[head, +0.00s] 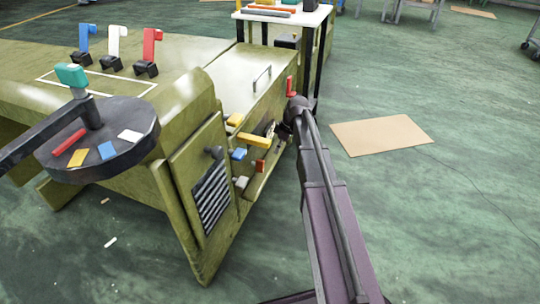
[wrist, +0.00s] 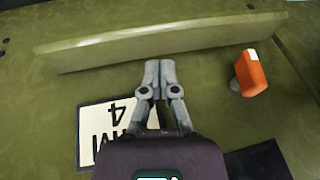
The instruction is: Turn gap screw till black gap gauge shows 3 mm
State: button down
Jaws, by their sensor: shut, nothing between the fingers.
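My gripper shows in the wrist view (wrist: 158,68), shut and empty, its fingertips in front of an olive panel near a raised olive ledge (wrist: 160,40). A white plate with a black "4" and other partly covered marks (wrist: 112,120) lies left of the fingers. An orange block with a white end (wrist: 250,74) stands right of them, apart from them. A black patch (wrist: 258,162) is at the lower right, cut by the frame edge. I cannot tell which part is the gap screw or the gap gauge. In the head view my arm hides the gripper.
In the head view the olive machine (head: 260,85) carries a yellow handle (head: 254,141), a blue knob (head: 238,154), a red knob (head: 260,166) and a red lever (head: 291,87). A black disc with coloured tags (head: 97,145) juts out left. Open floor with a cardboard sheet (head: 382,135) lies right.

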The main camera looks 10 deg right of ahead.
jog(key=shift+w+d+r+p, duration=0.25)
jog(key=shift+w+d, duration=0.6)
jog(key=shift+d, duration=0.25)
jog(key=shift+w+d+r+p, duration=0.1)
jog(key=shift+w+d+r, duration=0.1)
jog(key=shift+w+d, duration=0.75)
jog(key=shift+s+d, duration=0.15)
